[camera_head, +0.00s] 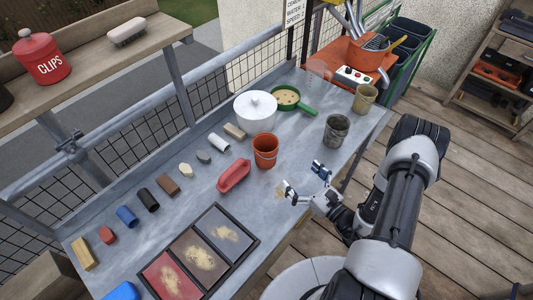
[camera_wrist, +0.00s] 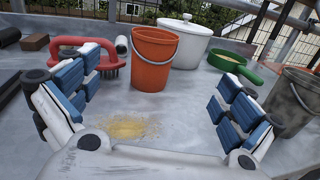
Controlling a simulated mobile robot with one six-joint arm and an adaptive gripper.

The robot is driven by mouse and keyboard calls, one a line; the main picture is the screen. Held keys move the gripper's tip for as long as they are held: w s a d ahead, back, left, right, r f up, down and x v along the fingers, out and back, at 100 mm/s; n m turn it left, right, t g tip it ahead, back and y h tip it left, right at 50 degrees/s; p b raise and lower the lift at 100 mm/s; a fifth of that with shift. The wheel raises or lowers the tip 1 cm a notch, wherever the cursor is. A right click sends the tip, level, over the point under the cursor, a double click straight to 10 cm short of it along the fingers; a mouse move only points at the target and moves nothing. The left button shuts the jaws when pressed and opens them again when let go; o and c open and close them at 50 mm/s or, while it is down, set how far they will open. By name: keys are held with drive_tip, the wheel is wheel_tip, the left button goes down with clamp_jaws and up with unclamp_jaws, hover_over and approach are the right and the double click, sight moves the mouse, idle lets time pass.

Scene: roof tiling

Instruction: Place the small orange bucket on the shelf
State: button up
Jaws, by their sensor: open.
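The small orange bucket (camera_head: 265,151) stands upright on the grey metal table, with its wire handle at the rim. In the wrist view the bucket (camera_wrist: 153,60) is ahead, slightly left of centre between my fingers. My gripper (camera_head: 304,178) is open and empty, low over the table, apart from the bucket on its near right side. Its blue-padded fingers show in the wrist view (camera_wrist: 150,108). A wooden shelf (camera_head: 95,62) runs along the railing at upper left. It holds a red CLIPS jar (camera_head: 41,57) and a pale oblong item (camera_head: 127,30).
A red brush (camera_head: 234,174), white pot (camera_head: 255,110), green pan (camera_head: 289,99) and grey bucket (camera_head: 336,132) surround the orange bucket. A sand patch (camera_wrist: 130,127) lies before it. A tray (camera_head: 254,242) sits at the front. A rack (camera_head: 493,62) stands far right. The shelf between jar and oblong item is bare.

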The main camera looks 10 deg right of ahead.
sight(275, 151)
drive_tip(key=b+x, duration=0.1)
drive_tip(key=x, duration=1)
drive_tip(key=shift+w+a+b, duration=0.2)
drive_tip(key=shift+a+b, duration=0.1)
drive_tip(key=x, duration=0.2)
drive_tip(key=b+x, duration=0.1)
drive_tip(key=x, duration=0.1)
drive_tip(key=shift+a, duration=0.4)
drive_tip(key=shift+w+a, duration=0.1)
drive_tip(key=shift+w, duration=0.25)
drive_tip(key=shift+c, duration=0.5)
drive_tip(key=c, duration=1.3)
wheel_tip(275, 151, up, 19)
drive_tip(key=p, duration=0.5)
drive_tip(key=shift+c, duration=0.2)
drive_tip(key=s+f+n+y+b, duration=0.1)
drive_tip(key=s+f+b, duration=0.2)
drive_tip(key=s, duration=0.9)
drive_tip(key=shift+a+f+g, duration=0.15)
drive_tip(key=shift+f+g, duration=0.15)
drive_tip(key=shift+f, duration=0.25)
